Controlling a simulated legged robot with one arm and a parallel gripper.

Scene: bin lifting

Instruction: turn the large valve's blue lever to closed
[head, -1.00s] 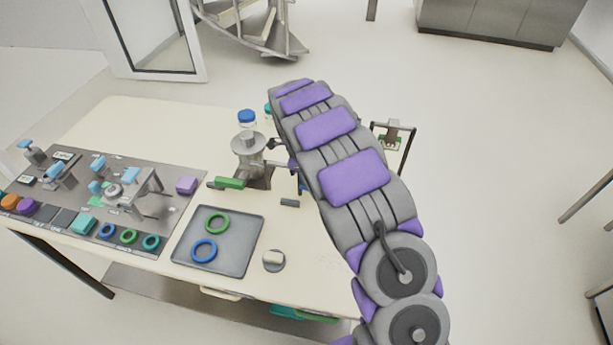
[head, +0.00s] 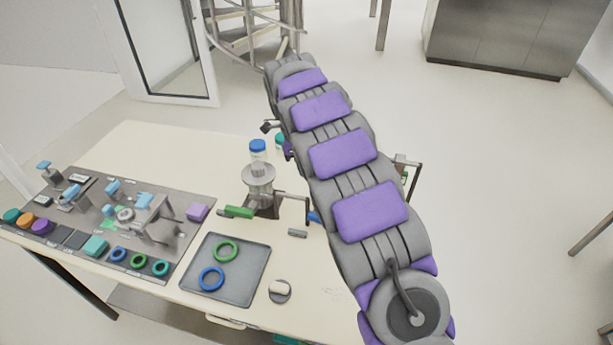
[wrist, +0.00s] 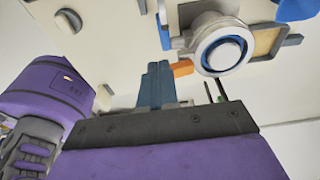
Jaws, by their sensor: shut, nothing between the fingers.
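The large silver valve (head: 259,180) stands upright on the cream table in the head view, with a green lever (head: 238,212) pointing left. A blue piece, likely its blue lever (head: 313,216), shows at its right, mostly hidden behind my arm. In the wrist view, a round metal fitting with a blue ring (wrist: 220,50) is ahead and to the right, and a blue part (wrist: 297,8) is at the top right corner; I cannot tell whether that is the lever. My gripper (wrist: 157,80) is shut and empty. It appears apart from the valve.
A grey tray (head: 225,291) holds a green ring (head: 226,251) and a blue ring (head: 212,278). A task board (head: 172,240) with small valves lies at left. A blue-capped bottle (head: 258,149) stands behind the valve. A dark-framed fixture (head: 408,165) shows right of my arm.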

